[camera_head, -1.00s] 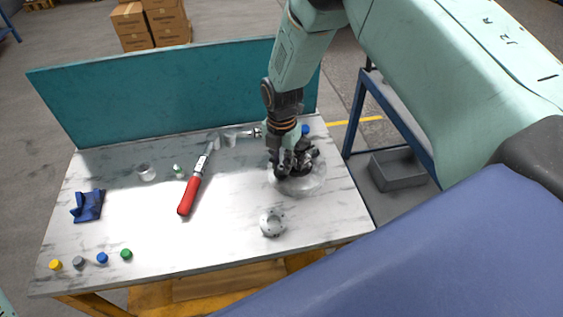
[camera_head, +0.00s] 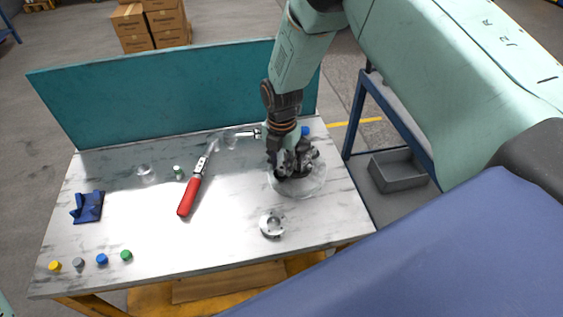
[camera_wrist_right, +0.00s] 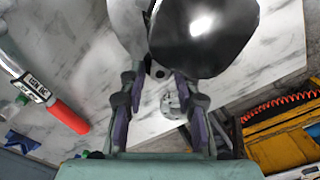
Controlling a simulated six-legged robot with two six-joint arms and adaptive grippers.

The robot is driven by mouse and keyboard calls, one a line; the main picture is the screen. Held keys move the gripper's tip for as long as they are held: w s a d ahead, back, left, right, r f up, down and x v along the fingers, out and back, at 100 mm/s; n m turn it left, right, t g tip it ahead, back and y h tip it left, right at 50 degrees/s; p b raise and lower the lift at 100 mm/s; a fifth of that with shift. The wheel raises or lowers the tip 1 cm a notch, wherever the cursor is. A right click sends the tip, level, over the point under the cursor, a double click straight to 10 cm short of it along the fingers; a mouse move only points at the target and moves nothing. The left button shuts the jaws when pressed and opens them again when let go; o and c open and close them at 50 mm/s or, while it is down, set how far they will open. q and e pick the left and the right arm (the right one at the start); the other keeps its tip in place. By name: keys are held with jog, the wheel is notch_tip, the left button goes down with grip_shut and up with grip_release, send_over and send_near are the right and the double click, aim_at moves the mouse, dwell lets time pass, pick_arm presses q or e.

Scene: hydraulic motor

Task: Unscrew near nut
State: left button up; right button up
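My right gripper (camera_head: 293,165) points down over the motor on the right half of the marble table. The motor shows as a pale round base (camera_head: 315,188) with dark parts above it, mostly covered by the gripper. In the right wrist view, the two purple-padded fingers of my right gripper (camera_wrist_right: 156,85) stand apart. A large glossy black round part (camera_wrist_right: 205,40) and a grey piece with a dark hole lie just beyond the fingertips. I cannot make out the near nut or whether a finger touches it. My left gripper is not in view.
A red-handled tool (camera_head: 190,195) lies mid-table. A metal ring part (camera_head: 272,226) is near the front edge. A blue holder (camera_head: 88,206) and several coloured caps are at the left. A teal panel (camera_head: 170,95) closes the back.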

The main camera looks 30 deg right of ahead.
jog(key=m, duration=0.4)
jog(key=shift+m+p, duration=0.3)
jog(key=shift+p, duration=0.1)
jog(key=m, duration=0.5)
jog(key=shift+p, duration=0.3)
jog(key=shift+c, duration=0.2)
grip_shut()
jog(key=shift+n, duration=1.1)
jog(key=shift+r, duration=0.15)
